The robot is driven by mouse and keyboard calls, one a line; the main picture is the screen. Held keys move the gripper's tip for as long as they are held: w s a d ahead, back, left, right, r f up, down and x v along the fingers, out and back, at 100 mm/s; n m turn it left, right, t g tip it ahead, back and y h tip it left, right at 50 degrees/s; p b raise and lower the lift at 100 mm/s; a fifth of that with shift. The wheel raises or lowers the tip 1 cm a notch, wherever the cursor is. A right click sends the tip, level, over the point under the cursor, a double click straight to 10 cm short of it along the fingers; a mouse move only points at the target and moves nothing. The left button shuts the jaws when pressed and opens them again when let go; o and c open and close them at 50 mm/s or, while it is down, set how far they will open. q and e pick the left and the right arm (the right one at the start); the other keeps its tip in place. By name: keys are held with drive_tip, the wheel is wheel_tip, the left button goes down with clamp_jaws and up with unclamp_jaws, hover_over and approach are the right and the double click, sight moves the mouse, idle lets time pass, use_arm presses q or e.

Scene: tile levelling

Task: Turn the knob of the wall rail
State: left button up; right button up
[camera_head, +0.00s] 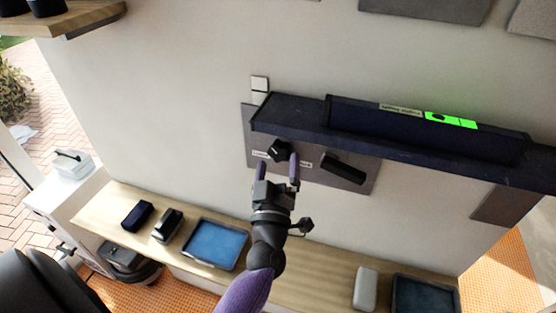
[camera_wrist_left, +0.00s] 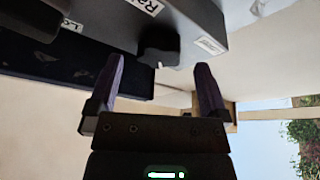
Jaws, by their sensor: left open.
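The black knob (camera_head: 279,150) sits on a grey wall panel (camera_head: 250,128) below the dark wall rail (camera_head: 290,112). My left gripper (camera_head: 278,163) is open, its purple fingers pointing up at the panel just below the knob. In the left wrist view the knob (camera_wrist_left: 158,44) shows ahead of the open left gripper (camera_wrist_left: 160,65), roughly between its fingertips. I see no contact; the exact distance is unclear. Pale labels beside the knob are partly hidden or cut off. My right gripper is not in view.
A black bar-like fitting (camera_head: 345,167) is right of the knob on the panel. The rail carries a long bin (camera_head: 350,115) with a green label (camera_head: 450,120). Below, a wooden bench (camera_head: 310,273) holds a blue tray (camera_head: 214,243) and dark boxes (camera_head: 138,215).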

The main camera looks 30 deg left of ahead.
use_arm(q)
drive_tip(key=v, duration=0.8)
drive_tip(key=shift+s, duration=0.25)
